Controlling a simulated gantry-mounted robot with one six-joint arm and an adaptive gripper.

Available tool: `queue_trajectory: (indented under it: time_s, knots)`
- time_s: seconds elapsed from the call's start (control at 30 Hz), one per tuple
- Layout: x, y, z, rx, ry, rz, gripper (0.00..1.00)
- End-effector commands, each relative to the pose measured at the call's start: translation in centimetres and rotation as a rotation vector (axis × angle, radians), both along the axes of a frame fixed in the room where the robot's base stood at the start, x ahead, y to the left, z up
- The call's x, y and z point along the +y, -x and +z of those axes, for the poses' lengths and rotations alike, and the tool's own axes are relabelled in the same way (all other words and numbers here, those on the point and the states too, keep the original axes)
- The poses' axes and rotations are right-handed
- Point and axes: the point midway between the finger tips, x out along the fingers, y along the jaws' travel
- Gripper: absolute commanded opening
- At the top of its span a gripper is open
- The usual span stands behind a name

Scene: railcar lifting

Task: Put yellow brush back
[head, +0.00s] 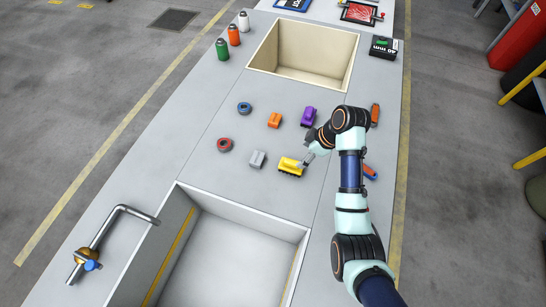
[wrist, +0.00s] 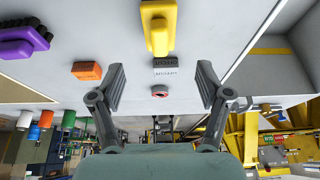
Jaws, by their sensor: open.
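The yellow brush (head: 290,167) lies on the grey bench top between the two basins, close to the rim of the near white basin. It also shows in the wrist view (wrist: 158,27) at the top centre, beyond the fingers. My gripper (head: 306,162) is just to the right of the brush in the head view, low over the bench. In the wrist view my gripper (wrist: 161,88) has its two fingers wide apart with nothing held between them. The fingertips are small in the head view, and I cannot tell whether they touch the brush.
A purple brush (head: 309,117), orange block (head: 274,120), grey block (head: 257,159), blue ring (head: 244,108) and red ring (head: 224,144) lie nearby. The beige basin (head: 352,68) is behind, the white basin (head: 178,212) in front. Bottles (head: 234,35) stand at the back left.

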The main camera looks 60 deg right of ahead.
Motion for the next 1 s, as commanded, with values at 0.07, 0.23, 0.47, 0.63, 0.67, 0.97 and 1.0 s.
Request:
queue_trajectory:
  time_s: [0.07, 0.23, 0.47, 0.63, 0.67, 0.97, 1.0]
  knots:
    - [0.0, 0.0, 0.0, 0.0, 0.0, 0.0, 0.77]
    - [0.0, 0.0, 0.0, 0.0, 0.0, 0.0, 0.77]
    - [7.3, -7.4, 2.1, -0.056, 0.096, -0.023, 0.77]
    - [23.6, -14.6, 8.6, -0.309, 0.165, -0.1, 0.77]
    - [26.6, -14.9, 10.0, -0.365, 0.154, -0.112, 0.77]
    - [41.8, -11.6, 19.3, -0.703, -0.051, -0.171, 0.77]
    - [42.1, -11.5, 19.6, -0.711, -0.059, -0.174, 0.77]
